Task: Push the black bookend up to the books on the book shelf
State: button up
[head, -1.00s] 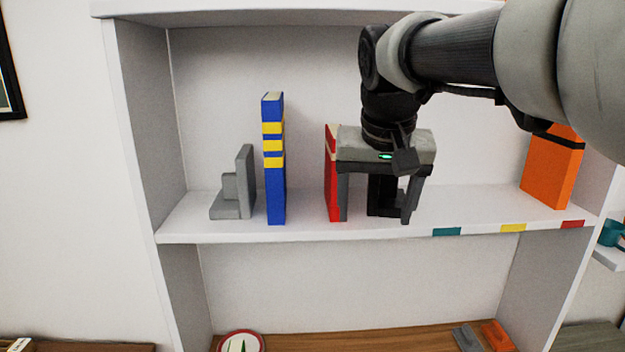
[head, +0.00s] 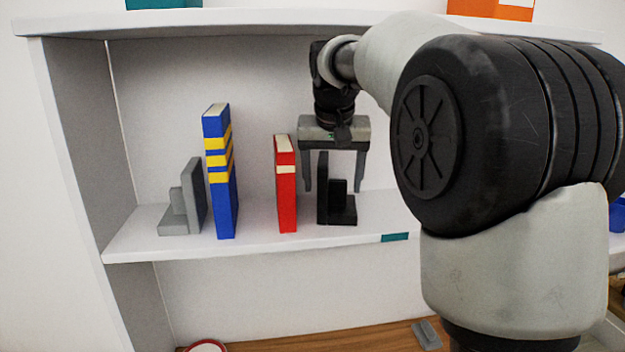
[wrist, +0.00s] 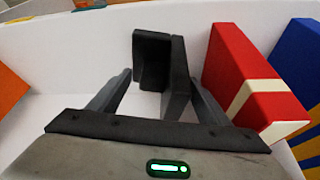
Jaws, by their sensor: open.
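The black bookend (head: 323,200) stands upright on the white shelf, its flat plate facing left toward the red book (head: 286,190). A narrow gap separates the two. A wider gap separates the red book from the blue book with yellow bands (head: 220,190). My gripper (head: 333,189) is open and points down at the bookend, with one finger on each side of it. In the wrist view the bookend (wrist: 175,75) lies between the spread fingers, and one finger is between it and the red book (wrist: 240,75). I cannot tell whether a finger touches it.
A grey bookend (head: 183,205) stands left of the blue book. The white shelf board (head: 150,235) has a teal mark (head: 395,237) on its front edge. My arm hides the shelf's right part. An orange object (wrist: 12,95) shows at left in the wrist view.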

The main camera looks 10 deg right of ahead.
aim_at(331, 184)
jog(key=w+f, duration=0.2)
jog(key=shift+w+d, duration=0.35)
jog(key=shift+w, duration=0.05)
jog(key=shift+w+f, duration=0.15)
jog(key=shift+f, duration=0.3)
jog(key=c, duration=1.6)
jog(key=shift+r+n+y, duration=0.2)
jog(key=shift+n+y, duration=0.3)
jog(key=shift+n, duration=0.8)
jog(key=shift+c, duration=0.2)
jog(key=shift+a, duration=0.1)
jog(key=shift+w+a, duration=0.25)
jog(key=shift+a, duration=0.35)
jog(key=shift+w+a, duration=0.2)
jog(key=shift+a, duration=0.4)
